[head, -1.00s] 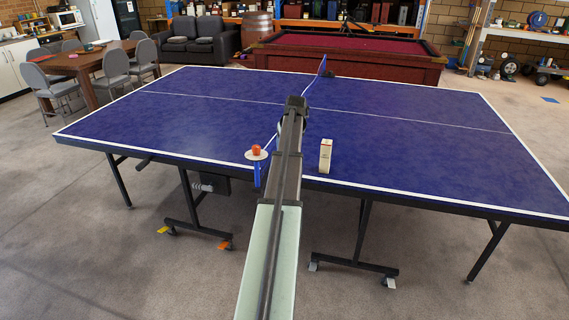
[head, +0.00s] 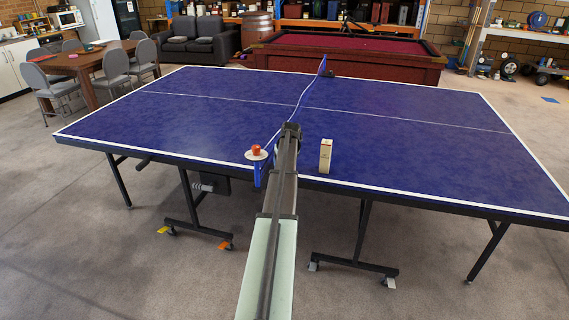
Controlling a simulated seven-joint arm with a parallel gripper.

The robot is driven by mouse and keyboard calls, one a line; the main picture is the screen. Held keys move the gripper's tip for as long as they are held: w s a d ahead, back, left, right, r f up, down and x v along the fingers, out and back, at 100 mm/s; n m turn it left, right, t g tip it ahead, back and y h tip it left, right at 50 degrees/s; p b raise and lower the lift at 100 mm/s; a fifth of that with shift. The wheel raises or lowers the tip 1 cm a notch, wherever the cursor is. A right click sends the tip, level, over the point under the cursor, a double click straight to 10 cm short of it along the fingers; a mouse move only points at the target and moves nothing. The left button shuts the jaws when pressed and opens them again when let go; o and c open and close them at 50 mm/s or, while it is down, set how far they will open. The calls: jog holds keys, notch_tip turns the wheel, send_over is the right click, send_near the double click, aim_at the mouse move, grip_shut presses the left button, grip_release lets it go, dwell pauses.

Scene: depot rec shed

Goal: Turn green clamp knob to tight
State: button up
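The blue net (head: 303,98) runs across the blue table-tennis table. At the table's near edge, a blue clamp bracket (head: 258,177) hangs below a pale disc (head: 256,155) with a red round piece (head: 256,149) on top. I cannot make out a green knob; my arm may hide it. The dark far end of my arm, with my gripper (head: 290,129), is over the table's near edge, just right of the disc and apparently apart from it. Its fingers cannot be made out, so I cannot tell whether it is open or shut.
A small cream box (head: 325,156) stands upright on the table (head: 420,150), right of my arm, near the edge. Table legs and wheeled feet stand below. A red pool table (head: 345,58) is behind. The tabletop is otherwise mostly clear.

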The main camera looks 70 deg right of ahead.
jog(key=shift+d+f, duration=0.1)
jog(key=shift+f, duration=0.1)
jog(key=shift+c, duration=0.3)
jog(key=c, duration=1)
jog(key=shift+m, duration=0.3)
jog(key=shift+w+m+g+h, duration=0.15)
jog(key=shift+m+g, duration=0.4)
jog(key=shift+m, duration=0.85)
jog(key=shift+w+m+g+h, duration=0.15)
jog(key=shift+m+g, duration=0.4)
jog(key=shift+m, duration=0.85)
jog(key=shift+s, duration=0.1)
jog(key=o, duration=1.1)
jog(key=shift+c, duration=0.2)
